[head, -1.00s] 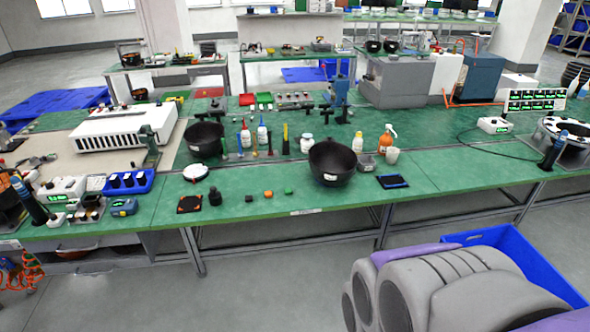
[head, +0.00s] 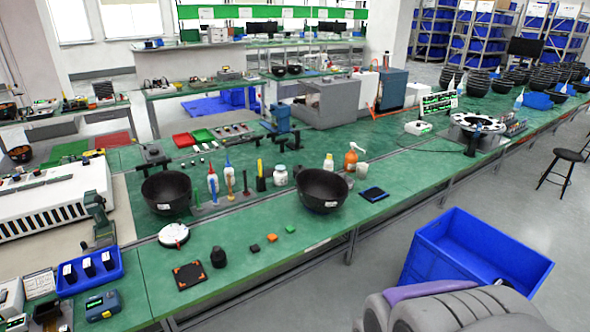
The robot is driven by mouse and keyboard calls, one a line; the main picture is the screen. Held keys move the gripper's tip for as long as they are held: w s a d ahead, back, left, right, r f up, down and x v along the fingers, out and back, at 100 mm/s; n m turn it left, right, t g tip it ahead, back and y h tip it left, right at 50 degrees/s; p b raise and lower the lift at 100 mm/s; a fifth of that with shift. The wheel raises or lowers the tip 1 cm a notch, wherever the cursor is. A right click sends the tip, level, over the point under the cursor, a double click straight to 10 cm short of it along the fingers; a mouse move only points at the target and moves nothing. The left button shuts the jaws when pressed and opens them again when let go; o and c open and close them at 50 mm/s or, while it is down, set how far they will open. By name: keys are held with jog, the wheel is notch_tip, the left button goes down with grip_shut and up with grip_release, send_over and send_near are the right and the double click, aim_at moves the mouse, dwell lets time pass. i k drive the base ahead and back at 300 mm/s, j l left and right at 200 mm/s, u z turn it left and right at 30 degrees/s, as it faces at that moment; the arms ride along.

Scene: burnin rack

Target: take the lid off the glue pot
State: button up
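No label marks the glue pot, and I cannot tell for sure which vessel it is. A small white jar (head: 280,175) with a pale top stands upright on the green bench, just left of the large black bowl on the right. A small dark pot (head: 218,257) with a narrower top stands near the bench's front edge, right of a flat black and orange square. Both look closed. My gripper is not in view; only grey and purple parts of my own body show at the bottom right, well apart from both vessels.
Black bowls (head: 324,187) and (head: 166,191) stand on the green bench (head: 300,262). Glue-type bottles (head: 228,178) and an orange pump bottle (head: 351,158) stand near the jar. A blue crate (head: 470,262) is on the floor in front. A stool (head: 568,158) stands at right.

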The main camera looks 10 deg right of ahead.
aim_at(296, 168)
jog(key=j+z, duration=0.15)
jog(key=j, duration=0.15)
jog(key=i+l, duration=0.1)
jog(key=i, duration=1.25)
jog(key=i+l+u, duration=0.6)
jog(key=i, duration=0.15)
jog(key=u, duration=1)
